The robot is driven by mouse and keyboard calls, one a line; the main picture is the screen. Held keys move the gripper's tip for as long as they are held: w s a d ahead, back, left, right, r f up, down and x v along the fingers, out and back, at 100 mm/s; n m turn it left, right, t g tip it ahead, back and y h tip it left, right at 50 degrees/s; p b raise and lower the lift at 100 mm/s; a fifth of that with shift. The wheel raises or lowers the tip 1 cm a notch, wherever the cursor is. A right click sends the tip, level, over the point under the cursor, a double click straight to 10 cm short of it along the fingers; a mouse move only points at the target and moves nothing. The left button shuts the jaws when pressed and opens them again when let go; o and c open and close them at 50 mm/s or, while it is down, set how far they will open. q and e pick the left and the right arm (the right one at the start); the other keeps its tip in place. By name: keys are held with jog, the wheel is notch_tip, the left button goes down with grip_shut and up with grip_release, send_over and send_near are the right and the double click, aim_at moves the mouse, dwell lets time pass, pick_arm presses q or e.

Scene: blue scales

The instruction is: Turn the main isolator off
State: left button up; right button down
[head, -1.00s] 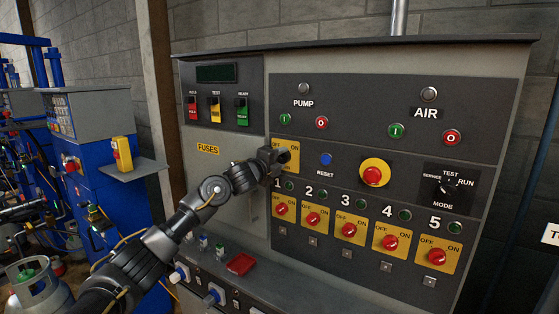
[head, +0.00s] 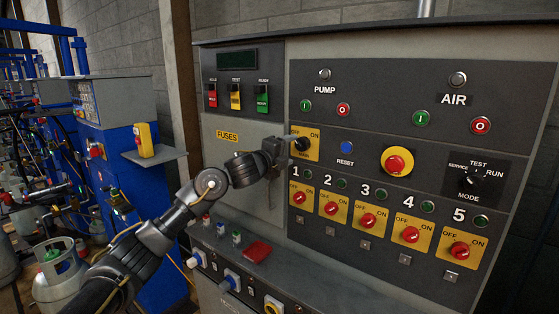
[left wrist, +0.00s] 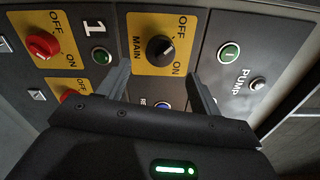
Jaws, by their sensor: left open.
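The main isolator is a black rotary knob (head: 303,144) on a yellow plate marked OFF, ON and MAIN, left of the reset button. In the left wrist view the knob (left wrist: 160,50) has a light mark that seems to point toward ON. My left gripper (head: 284,148) is just left of the knob in the head view and hides part of the plate's left side. In the left wrist view its open fingers (left wrist: 161,84) stand apart below the knob, with nothing between them. I cannot tell whether they touch the panel. My right gripper is not in view.
Red numbered switches (head: 368,220) sit in a row below. A blue reset button (head: 347,147) and a red emergency stop (head: 396,162) are to the right. A sloping ledge (head: 300,290) with sockets and a red item (head: 257,251) lies beneath my arm.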

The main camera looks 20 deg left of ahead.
pick_arm(q)
jog(key=v, duration=0.4)
jog(key=shift+s+b, duration=0.4)
